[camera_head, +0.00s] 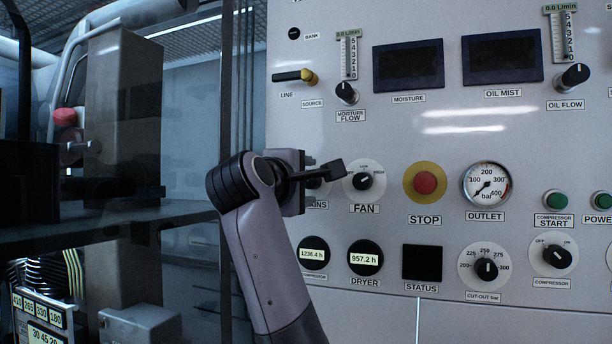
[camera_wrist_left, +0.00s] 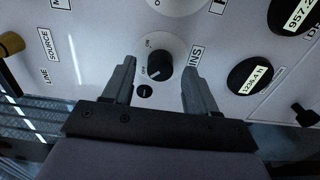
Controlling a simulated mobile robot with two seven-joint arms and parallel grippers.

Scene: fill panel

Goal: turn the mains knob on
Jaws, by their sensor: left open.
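The mains knob (camera_wrist_left: 160,65) is a black rotary knob on a round white plate. In the left wrist view its white pointer mark faces the OFF lettering. A partly covered label ending in "INS" (camera_wrist_left: 197,58) stands beside it. My left gripper (camera_wrist_left: 158,84) is open, with one finger on each side of the knob and nothing held; contact cannot be made out. In the head view my left gripper (camera_head: 322,172) is in front of the panel and hides most of the mains knob and part of its label. My right gripper is in neither view.
The fan knob (camera_head: 363,181) is just right of the gripper, and the red stop button (camera_head: 425,183) is further right. Hour meters (camera_head: 314,253) sit below. The yellow line valve (camera_head: 308,77) sticks out above. A shelf (camera_head: 150,220) and frame stand left of the panel.

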